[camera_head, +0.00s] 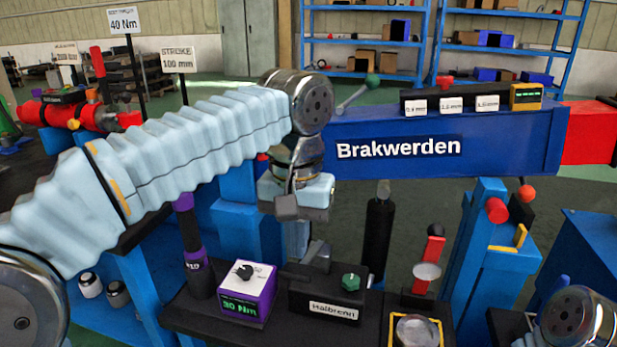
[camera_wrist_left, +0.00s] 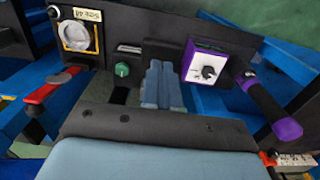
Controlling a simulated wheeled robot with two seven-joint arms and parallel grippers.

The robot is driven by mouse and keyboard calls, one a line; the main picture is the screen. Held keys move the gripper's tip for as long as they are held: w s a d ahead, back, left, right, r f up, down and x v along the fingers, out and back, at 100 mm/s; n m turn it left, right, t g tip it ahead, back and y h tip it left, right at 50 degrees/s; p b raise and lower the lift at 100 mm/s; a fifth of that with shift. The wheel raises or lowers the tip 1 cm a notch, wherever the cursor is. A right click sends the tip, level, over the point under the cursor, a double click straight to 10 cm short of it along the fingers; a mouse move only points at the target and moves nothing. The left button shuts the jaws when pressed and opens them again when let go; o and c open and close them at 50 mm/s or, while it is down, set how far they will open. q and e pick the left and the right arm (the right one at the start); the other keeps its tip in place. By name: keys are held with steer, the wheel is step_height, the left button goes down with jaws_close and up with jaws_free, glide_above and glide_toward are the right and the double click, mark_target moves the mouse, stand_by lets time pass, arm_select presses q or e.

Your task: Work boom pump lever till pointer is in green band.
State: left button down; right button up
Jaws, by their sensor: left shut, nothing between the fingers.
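My left gripper (camera_head: 298,245) reaches down in front of the boom, a blue beam marked "Brakwerden" (camera_head: 400,148). Its fingers are shut and empty, above the black Halbrenn box (camera_head: 325,298) with a green knob (camera_head: 351,282). In the left wrist view the shut fingers (camera_wrist_left: 160,75) lie between the green knob (camera_wrist_left: 122,69) and a white-and-purple box (camera_wrist_left: 207,66). A round dial (camera_wrist_left: 78,37) is at upper left there; its pointer and band are too small to read. A red-handled lever (camera_wrist_left: 50,88) lies below it. I cannot tell which lever is the boom pump's. My right gripper is out of view.
A dark purple-banded handle (camera_head: 190,235) stands left of the box reading 30 Nm (camera_head: 246,290). Shelves (camera_head: 375,40) stand behind.

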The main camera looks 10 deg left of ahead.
mark_target(292, 270)
arm_select(q)
steer(key=shift+s+f+b, duration=0.1)
steer(key=shift+f+b, duration=1.25)
steer(key=shift+f, duration=0.45)
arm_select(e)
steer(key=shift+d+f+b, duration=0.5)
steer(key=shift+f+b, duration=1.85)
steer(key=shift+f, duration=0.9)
arm_select(q)
steer(key=f+p, duration=0.3)
steer(key=shift+s+a+f, duration=0.2)
steer(key=shift+s+a, duration=0.15)
steer(key=r+p, duration=0.4)
steer(key=w+d+r+p, duration=0.1)
steer(key=r+p, duration=0.1)
steer(key=p, duration=0.1)
steer(key=shift+r, duration=0.25)
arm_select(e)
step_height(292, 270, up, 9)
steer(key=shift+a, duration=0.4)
arm_select(q)
steer(key=shift+a, duration=0.15)
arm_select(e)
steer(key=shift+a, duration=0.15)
